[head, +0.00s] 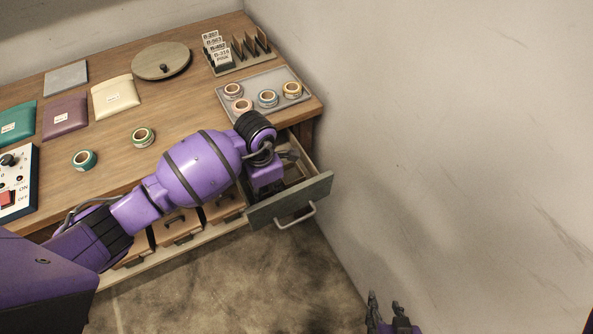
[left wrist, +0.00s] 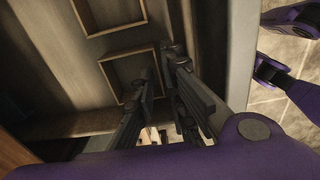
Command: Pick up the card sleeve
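No object that I can name for certain as the card sleeve shows in the drawer. My left gripper (left wrist: 162,72) reaches down into the open drawer (head: 291,200); in the head view my own arm hides most of its fingers. In the left wrist view its two dark fingers stand apart, with no held object clear between them, over the dark drawer floor with its rectangular frames (left wrist: 130,75). Small pale bits show low between the fingers, too unclear to name. My right gripper (head: 385,304) is at the bottom of the head view, fingers apart and empty, away from the desk.
Teal, purple (head: 64,117) and cream (head: 116,97) pouches lie on the desk. A grey tray (head: 265,83) with several tape rolls and a card rack (head: 240,52) stand at the back right. Two tape rolls lie loose. The wall (head: 430,140) is close right of the drawer.

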